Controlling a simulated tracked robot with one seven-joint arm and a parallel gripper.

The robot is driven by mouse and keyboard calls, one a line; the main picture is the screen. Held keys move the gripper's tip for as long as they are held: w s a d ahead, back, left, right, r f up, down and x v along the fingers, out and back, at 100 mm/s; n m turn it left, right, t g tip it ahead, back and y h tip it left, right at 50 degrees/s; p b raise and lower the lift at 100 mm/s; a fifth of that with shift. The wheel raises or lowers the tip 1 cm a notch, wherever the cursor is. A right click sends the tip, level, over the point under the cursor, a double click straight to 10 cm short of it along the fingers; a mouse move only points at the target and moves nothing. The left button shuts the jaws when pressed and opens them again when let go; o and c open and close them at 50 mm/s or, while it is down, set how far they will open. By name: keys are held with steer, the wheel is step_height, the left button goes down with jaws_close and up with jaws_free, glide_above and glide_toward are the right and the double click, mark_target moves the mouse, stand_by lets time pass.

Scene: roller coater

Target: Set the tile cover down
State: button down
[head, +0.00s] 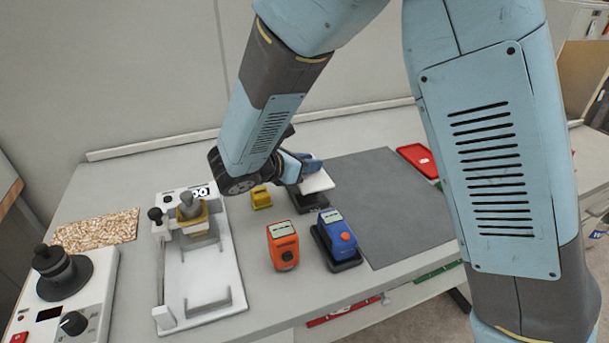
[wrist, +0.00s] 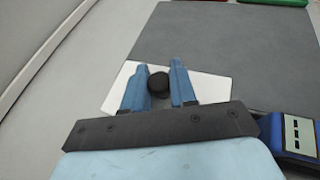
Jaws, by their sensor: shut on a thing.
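The tile cover is a white flat plate (head: 318,183) with a black knob (wrist: 158,82). My gripper (head: 308,163) is shut on the knob, with one blue finger on each side of it in the wrist view (wrist: 158,88). The white plate also shows in the wrist view (wrist: 213,88), spreading out on both sides of the fingers. In the head view the cover is at the left edge of the grey mat (head: 385,195), over a dark block (head: 311,203). I cannot tell whether the cover touches the block.
A blue device in a dark cradle (head: 338,238) and an orange device (head: 283,246) stand in front. A small yellow block (head: 261,197) is left of the cover. The white coater (head: 200,280) stands further left. A red tray (head: 418,160) lies behind. The grey mat is mostly clear.

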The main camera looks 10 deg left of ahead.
steer(key=shift+w+a+f, duration=0.25)
steer(key=shift+w+f, duration=0.05)
steer(key=shift+f, duration=0.15)
steer(key=shift+w+a+f, duration=0.2)
steer(key=shift+w+f, duration=0.05)
steer(key=shift+f, duration=1.65)
steer(key=shift+f, duration=0.4)
steer(key=c, duration=0.9)
jaws_free()
steer(key=shift+r, duration=0.15)
steer(key=shift+r, duration=0.3)
steer(key=v, duration=1.2)
